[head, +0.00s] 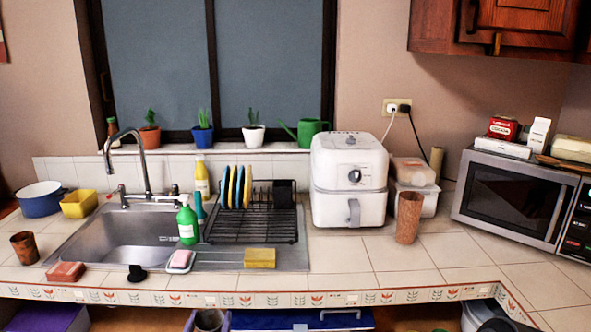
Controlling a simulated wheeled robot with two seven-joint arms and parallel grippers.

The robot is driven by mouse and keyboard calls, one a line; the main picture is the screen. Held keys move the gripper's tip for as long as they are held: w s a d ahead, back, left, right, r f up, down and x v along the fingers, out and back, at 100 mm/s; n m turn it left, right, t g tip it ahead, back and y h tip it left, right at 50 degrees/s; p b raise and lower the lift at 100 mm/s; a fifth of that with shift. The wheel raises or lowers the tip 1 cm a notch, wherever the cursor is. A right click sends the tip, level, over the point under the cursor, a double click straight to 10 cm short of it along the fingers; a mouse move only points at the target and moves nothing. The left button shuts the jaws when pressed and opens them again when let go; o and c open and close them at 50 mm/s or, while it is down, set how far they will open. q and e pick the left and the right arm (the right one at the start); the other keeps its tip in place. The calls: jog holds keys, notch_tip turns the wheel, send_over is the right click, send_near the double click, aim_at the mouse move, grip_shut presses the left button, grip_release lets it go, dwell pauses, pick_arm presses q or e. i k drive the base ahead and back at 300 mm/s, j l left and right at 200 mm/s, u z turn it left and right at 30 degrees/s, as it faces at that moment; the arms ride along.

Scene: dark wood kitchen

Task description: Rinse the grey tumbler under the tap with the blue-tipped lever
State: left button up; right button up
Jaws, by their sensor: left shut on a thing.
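My left gripper (208,322) is at the bottom edge of the head view, below the counter front edge in the picture. Its pale purple fingers are shut on the grey tumbler (209,318), one on each side. The tumbler looks upright, its rim up; its lower part is cut off by the frame. The steel tap (142,160) stands behind the sink (115,238), its tall spout curving over the basin. Small handles flank its base; I cannot make out a blue tip. No water stream is visible. My right gripper is not in view.
A green soap bottle (187,224), a dish rack (255,222) and a yellow sponge (260,258) are right of the basin. A brown tumbler (25,247), a reddish block (66,272) and a black stopper (137,274) are near the left front. Counter before the air fryer (349,185) is clear.

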aim_at(175, 187)
jog(key=u, duration=1.3)
jog(key=i+j, duration=0.2)
jog(key=i, duration=0.15)
jog(key=i+j, duration=0.2)
jog(key=i, duration=0.1)
